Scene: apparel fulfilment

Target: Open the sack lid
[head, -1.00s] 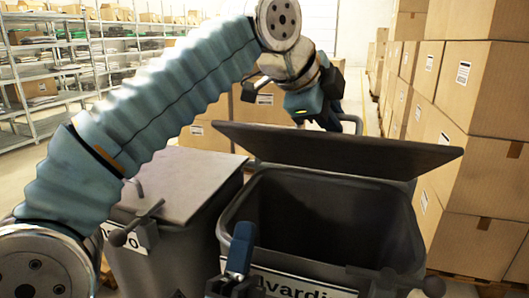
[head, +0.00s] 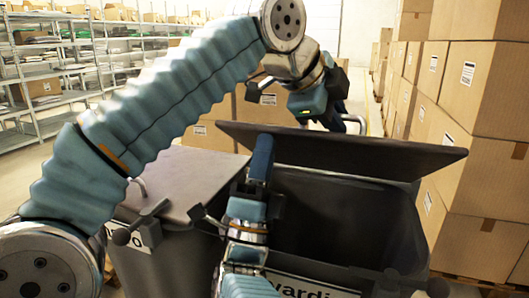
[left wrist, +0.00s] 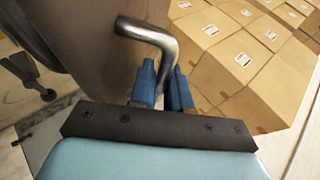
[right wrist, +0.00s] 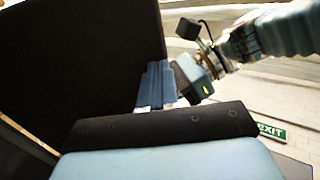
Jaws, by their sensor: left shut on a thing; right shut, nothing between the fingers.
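The dark grey lid (head: 345,152) of the right-hand bin (head: 400,215) is raised at a tilt, and the bin's dark opening shows under it. My left gripper (head: 335,118) is behind the lid, shut on its metal handle (head: 355,122). In the left wrist view, the blue fingers (left wrist: 163,88) close around the bent handle bar (left wrist: 150,35). My right gripper (head: 262,160) is shut and empty, upright at the lid's left end. In the right wrist view, its fingers (right wrist: 155,85) stand beside the dark lid (right wrist: 80,60). I cannot tell if they touch it.
A second bin with a closed grey lid (head: 180,180) stands at the left. Stacked cardboard boxes (head: 480,90) rise close on the right, and more boxes (head: 210,135) stand behind. Metal shelves (head: 60,60) are at the far left.

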